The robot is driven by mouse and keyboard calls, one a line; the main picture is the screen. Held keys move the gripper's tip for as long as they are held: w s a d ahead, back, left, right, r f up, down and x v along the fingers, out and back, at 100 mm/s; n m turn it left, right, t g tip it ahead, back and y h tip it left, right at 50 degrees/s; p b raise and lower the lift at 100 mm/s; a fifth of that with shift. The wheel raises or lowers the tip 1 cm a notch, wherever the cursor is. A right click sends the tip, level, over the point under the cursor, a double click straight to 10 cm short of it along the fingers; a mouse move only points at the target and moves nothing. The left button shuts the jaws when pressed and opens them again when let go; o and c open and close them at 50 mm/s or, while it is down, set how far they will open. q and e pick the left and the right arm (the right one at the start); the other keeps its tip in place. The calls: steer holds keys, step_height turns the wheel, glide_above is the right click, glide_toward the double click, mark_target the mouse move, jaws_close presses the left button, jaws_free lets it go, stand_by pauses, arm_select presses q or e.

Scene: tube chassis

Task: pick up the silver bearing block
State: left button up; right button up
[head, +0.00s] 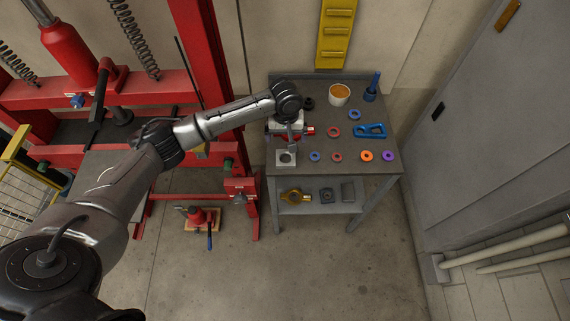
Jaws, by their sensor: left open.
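The silver bearing block (286,158) is a pale square piece with a dark round hole. It sits at the front left of the grey workbench (338,175) in the head view. My left arm reaches in from the left over the bench's left side. My left gripper (292,141) is open and points down, just behind the block. I cannot tell whether its fingers touch the block. My right gripper is not in view.
A silver-and-red device (308,131) is close beside my left gripper. A red press frame (225,80) stands left.

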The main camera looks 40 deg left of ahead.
arm_select(q)
steer(key=b, duration=0.1)
glide_above(286, 161)
step_height(286, 161, down, 7)
steer(key=shift+w+a+f, duration=0.1)
steer(key=shift+a, duration=0.05)
steer(key=shift+f, duration=0.6)
step_height(286, 161, down, 5)
steer(key=shift+r+b, duration=0.2)
steer(key=shift+b, duration=0.4)
steer(key=shift+f, duration=0.25)
steer(key=shift+c, duration=0.5)
steer(key=c, duration=0.9)
steer(key=shift+c, duration=0.3)
